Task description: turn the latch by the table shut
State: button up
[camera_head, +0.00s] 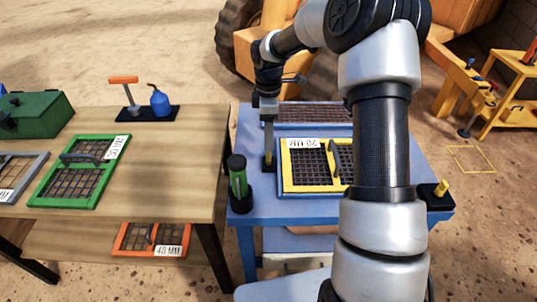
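A small latch with a black base and a yellow lever (268,158) sits at the left edge of the blue crusher frame (305,207), on the side by the wooden table. My gripper (268,148) points straight down at this latch, its fingers overlapping the lever from this view. The fingers look narrow and edge-on, so I cannot tell whether they are shut on it or just beside it. The yellow-framed screen marked 20 MM (287,182) lies on the blue frame. A second latch (440,189), black with a yellow peg, stands at the right edge.
A green-and-black cylinder (238,183) stands upright at the blue frame's left corner, close to my gripper. The wooden table (180,160) holds a green screen (45,188), a blue oil can (160,101) and a green box (38,114). My forearm hides part of the yellow screen.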

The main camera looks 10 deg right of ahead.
aim_at(269, 155)
notch_tip(269, 155, down, 8)
jog(key=shift+f+b, duration=0.2)
jog(key=shift+b, duration=0.25)
jog(key=c, duration=1.1)
